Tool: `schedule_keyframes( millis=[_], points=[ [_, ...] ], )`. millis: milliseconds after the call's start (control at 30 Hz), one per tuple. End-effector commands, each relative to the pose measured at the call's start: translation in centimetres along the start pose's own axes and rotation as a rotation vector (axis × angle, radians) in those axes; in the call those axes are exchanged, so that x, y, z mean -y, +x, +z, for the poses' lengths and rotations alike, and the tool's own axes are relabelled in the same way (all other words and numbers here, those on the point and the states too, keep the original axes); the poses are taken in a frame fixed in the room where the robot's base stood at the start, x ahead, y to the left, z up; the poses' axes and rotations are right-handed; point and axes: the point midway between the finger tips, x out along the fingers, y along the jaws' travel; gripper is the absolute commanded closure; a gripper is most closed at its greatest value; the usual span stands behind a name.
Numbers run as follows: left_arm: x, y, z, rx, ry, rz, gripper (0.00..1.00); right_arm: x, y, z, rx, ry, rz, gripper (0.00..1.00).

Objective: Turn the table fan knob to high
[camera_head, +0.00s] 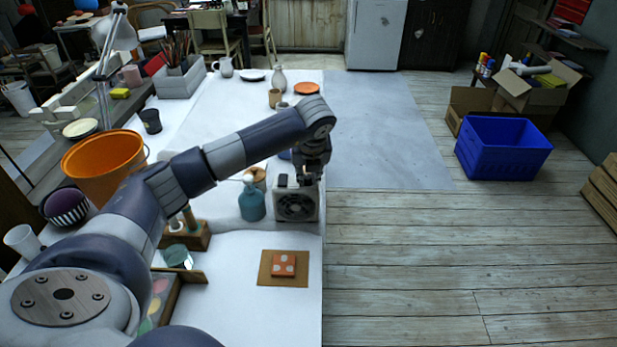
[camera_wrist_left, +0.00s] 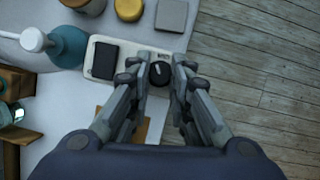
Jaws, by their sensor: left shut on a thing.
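The small table fan (camera_head: 296,207) stands upright on the white table, its dark round grille facing me in the head view. My left gripper (camera_head: 307,180) comes down on the fan's top from above. In the left wrist view the fan's pale top (camera_wrist_left: 128,48) carries a black rectangular part and a round black knob (camera_wrist_left: 160,73) with a light pointer mark. The fingers of my left gripper (camera_wrist_left: 160,85) are on both sides of the knob, shut on it. The exact finger contact is hard to see. My right gripper is not in view.
A teal pump bottle (camera_head: 252,201) stands close left of the fan; it also shows in the left wrist view (camera_wrist_left: 66,46). A brown board (camera_head: 290,256) with a red dotted tile lies in front. An orange bucket (camera_head: 104,165) is farther left. Right of the table is open floor.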

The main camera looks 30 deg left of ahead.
Motion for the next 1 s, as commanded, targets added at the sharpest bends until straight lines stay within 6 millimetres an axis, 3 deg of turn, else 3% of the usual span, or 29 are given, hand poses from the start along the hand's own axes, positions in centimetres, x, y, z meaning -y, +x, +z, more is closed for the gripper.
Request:
schedule_keyframes(
  millis=[100, 500, 1000],
  points=[
    [-0.2, 0.4, 0.0, 0.003, 0.095, -0.041, 1.00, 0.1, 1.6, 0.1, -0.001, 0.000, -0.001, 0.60],
    [-0.5, 0.3, 0.1, 0.003, 0.445, -0.186, 1.00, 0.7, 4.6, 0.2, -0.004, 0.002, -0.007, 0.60],
    [-0.7, 0.1, 0.5, 0.003, 0.876, -0.366, 1.00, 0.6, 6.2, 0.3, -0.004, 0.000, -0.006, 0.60]
  ],
)
